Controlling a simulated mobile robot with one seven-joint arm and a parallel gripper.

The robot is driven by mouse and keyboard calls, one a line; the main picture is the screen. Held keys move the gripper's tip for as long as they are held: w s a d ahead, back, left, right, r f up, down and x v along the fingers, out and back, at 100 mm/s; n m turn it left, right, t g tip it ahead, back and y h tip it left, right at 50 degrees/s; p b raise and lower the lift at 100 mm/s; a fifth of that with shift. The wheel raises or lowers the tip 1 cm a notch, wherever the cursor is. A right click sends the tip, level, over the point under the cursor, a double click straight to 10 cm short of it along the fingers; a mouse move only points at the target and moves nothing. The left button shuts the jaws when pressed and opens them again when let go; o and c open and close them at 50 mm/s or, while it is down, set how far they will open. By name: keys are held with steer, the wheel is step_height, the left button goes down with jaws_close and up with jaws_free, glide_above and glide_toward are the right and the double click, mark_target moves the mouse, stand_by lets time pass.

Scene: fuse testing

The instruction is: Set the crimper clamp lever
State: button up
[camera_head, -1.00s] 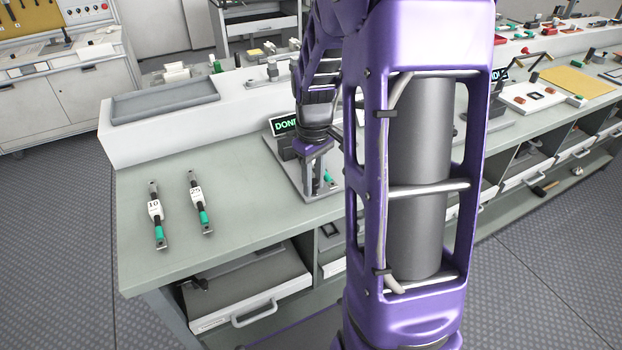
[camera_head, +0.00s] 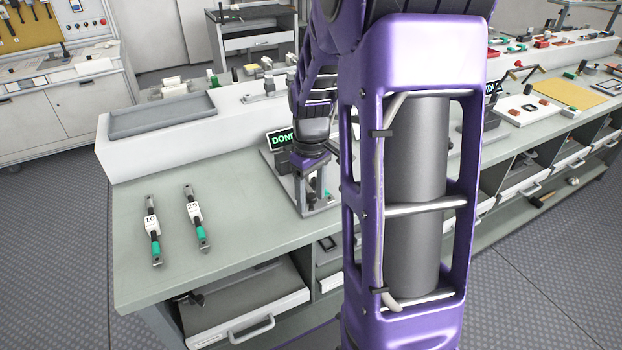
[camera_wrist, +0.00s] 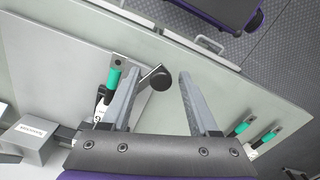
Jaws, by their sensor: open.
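The crimper (camera_head: 300,205) stands on the bench, a grey plate with a metal upright and a display whose text is partly hidden by my arm. My gripper (camera_head: 317,190) points down over it. In the wrist view my gripper (camera_wrist: 159,76) is open, its two grey fingers apart. The clamp lever (camera_wrist: 160,78), with a round black knob, shows between the fingers, nearer the left one. I cannot tell whether they are at the same height. A green-ended fuse (camera_wrist: 113,80) lies beside the left finger, partly hidden by it.
Two numbered fuses, 10 (camera_head: 151,222) and 29 (camera_head: 193,212), lie on the bench (camera_head: 240,235) at left, with clear surface around them. A grey tray (camera_head: 160,115) sits on the raised shelf behind. My arm hides the middle of the bench.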

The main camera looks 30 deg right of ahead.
step_height(320, 180, up, 17)
steer(key=p, duration=0.2)
steer(key=shift+r, duration=0.15)
stand_by(0.4)
